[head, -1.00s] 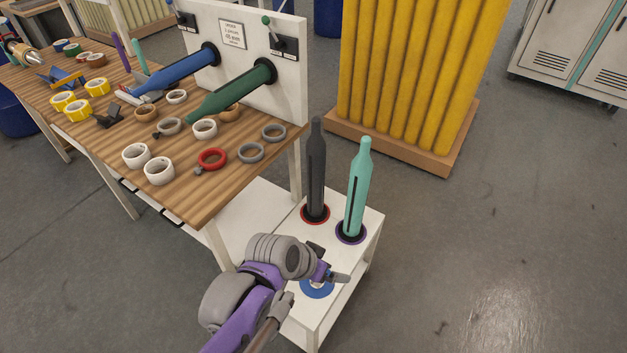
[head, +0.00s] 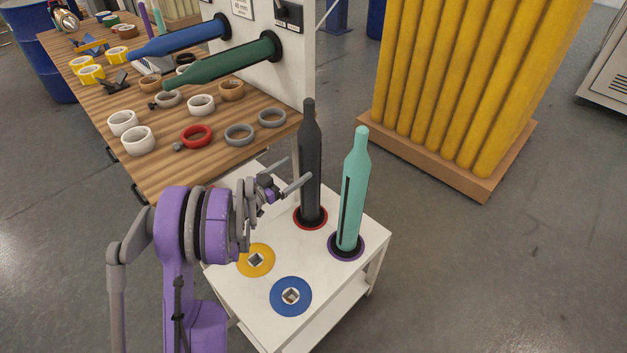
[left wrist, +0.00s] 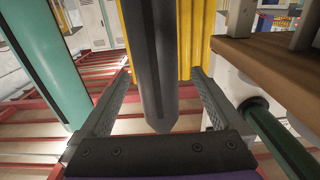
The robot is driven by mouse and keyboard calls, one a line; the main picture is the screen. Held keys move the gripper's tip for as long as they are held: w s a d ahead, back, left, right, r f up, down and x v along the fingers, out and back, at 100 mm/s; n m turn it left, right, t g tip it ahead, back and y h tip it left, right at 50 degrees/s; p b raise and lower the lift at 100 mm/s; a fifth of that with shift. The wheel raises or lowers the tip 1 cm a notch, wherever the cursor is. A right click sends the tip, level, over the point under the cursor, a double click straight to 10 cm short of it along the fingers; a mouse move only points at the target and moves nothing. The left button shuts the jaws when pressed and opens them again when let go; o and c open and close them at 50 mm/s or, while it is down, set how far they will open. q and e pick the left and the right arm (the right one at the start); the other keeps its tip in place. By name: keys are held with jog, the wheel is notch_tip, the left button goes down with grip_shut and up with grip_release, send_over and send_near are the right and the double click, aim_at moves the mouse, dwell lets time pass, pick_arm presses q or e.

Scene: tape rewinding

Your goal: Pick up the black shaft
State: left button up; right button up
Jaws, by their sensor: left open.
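The black shaft (head: 311,150) stands upright in a red-ringed socket (head: 298,222) on the white stand (head: 325,272). My left gripper (head: 297,170) is open beside the shaft's middle in the head view, its fingers pointing toward it. In the left wrist view the black shaft (left wrist: 155,60) lies between the two spread fingers of my left gripper (left wrist: 161,75), with a gap on each side. The fingers do not appear to touch it. My right gripper is out of view.
A teal shaft (head: 355,190) stands close to the right, also at the left of the wrist view (left wrist: 45,60). Yellow (head: 240,262) and blue (head: 279,305) sockets are empty. The wooden table (head: 160,175) holds tape rolls; green (head: 225,65) and blue (head: 180,42) shafts project above it.

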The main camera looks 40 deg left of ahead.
aim_at(301, 166)
pick_arm(q)
jog(key=w, duration=0.3)
jog(key=shift+w+d, duration=0.3)
jog(key=shift+w, duration=0.05)
jog(key=w, duration=0.3)
jog(key=w+d+b, duration=0.1)
jog(key=w, duration=0.1)
jog(key=shift+w+f, duration=0.2)
jog(key=shift+w, duration=0.1)
jog(key=shift+a, duration=0.1)
jog(key=shift+c, duration=0.2)
grip_shut()
